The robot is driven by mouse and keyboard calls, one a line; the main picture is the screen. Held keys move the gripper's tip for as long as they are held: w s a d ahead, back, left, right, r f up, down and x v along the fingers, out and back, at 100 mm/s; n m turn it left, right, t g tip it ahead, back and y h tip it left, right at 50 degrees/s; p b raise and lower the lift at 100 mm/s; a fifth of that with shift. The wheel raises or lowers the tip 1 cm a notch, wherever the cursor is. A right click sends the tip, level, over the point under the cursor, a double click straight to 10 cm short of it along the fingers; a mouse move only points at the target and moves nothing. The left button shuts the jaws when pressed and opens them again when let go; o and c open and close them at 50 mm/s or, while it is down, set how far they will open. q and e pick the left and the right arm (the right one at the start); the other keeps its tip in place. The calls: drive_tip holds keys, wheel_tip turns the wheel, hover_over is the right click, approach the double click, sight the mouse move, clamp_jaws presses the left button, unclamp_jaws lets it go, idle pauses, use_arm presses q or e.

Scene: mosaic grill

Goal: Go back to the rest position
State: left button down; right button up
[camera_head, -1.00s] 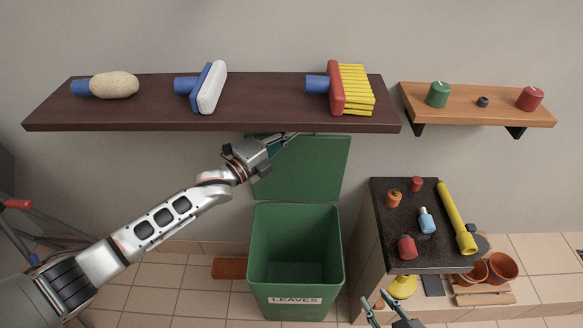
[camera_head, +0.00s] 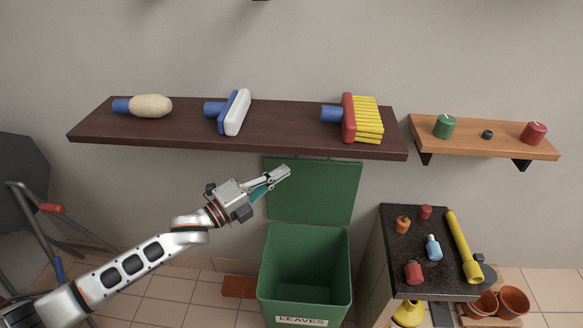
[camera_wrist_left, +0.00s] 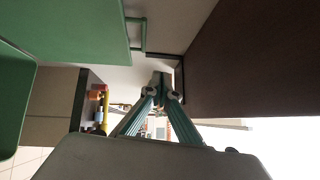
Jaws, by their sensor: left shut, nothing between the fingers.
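My left gripper (camera_head: 283,173) is shut and empty in the head view. It is in front of the open green lid of the bin, below the dark wooden shelf (camera_head: 200,142). In the left wrist view its closed fingers (camera_wrist_left: 158,82) point ahead, with the green lid (camera_wrist_left: 75,25) to the left and the dark shelf underside (camera_wrist_left: 245,65) to the right. The left arm comes in from the lower left of the head view. My right gripper does not show.
A green bin (camera_head: 305,262) labelled LEAVES stands open below. A roller, a white-blue brush and a red-yellow brush (camera_head: 362,118) lie on the dark shelf. A small shelf (camera_head: 480,148) holds candles. A black-topped cabinet (camera_head: 440,270) with several small items stands at the right.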

use_arm(q)
drive_tip(key=s+a+f+n+g+y, duration=0.1)
drive_tip(key=s+a+f+n+y, duration=0.2)
drive_tip(key=s+f+n, duration=0.5)
drive_tip(key=s+a+f+n+g+y+p, duration=0.1)
drive_tip(key=s+a+f+n+y, duration=0.3)
drive_tip(key=s+f+n, duration=0.4)
drive_tip(key=s+a+f+n+g+y+p, duration=0.1)
drive_tip(key=s+a+f+n+y, duration=0.3)
drive_tip(key=s+f+n, duration=0.4)
drive_tip(key=s+f, duration=0.1)
drive_tip(key=s, duration=0.4)
drive_tip(key=shift+s+a+f, duration=0.2)
drive_tip(key=shift+a+f, duration=0.1)
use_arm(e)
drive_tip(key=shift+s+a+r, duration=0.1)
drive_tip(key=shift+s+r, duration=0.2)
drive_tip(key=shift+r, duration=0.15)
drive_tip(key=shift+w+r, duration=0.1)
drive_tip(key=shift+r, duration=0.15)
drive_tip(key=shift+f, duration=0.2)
